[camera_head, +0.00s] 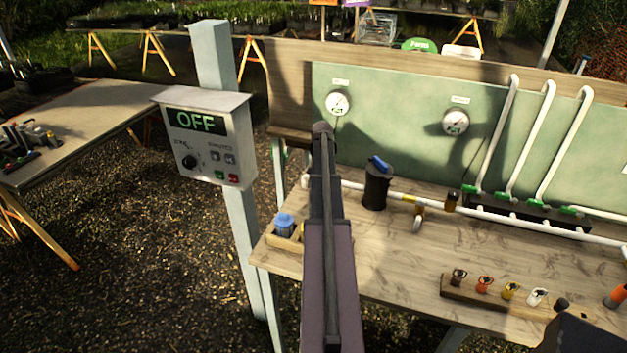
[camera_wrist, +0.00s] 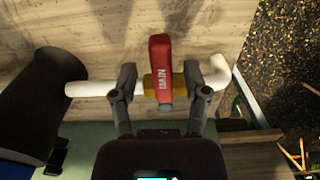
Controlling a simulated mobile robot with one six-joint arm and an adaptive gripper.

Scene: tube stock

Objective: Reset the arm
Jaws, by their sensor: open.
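My arm (camera_head: 330,230) reaches over the left end of the workbench (camera_head: 440,275) in the head view and hides my gripper there. In the wrist view, my gripper (camera_wrist: 159,72) is open. Its two dark fingers stand on either side of a red handle (camera_wrist: 160,65) marked MAIN, with a gap on both sides. The handle sits crosswise over a brass-coloured fitting on a white pipe (camera_wrist: 92,88). Whether the fingers touch the pipe I cannot tell. The handle is hidden behind my arm in the head view.
A black cylinder with a blue top (camera_head: 377,188) stands right of my arm, close to the pipe. A control box (camera_head: 207,135) reading OFF hangs on a post at left. A wooden rack (camera_head: 510,298) with coloured fittings lies at the bench's front right. Gauges (camera_head: 338,103) hang on the green backboard.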

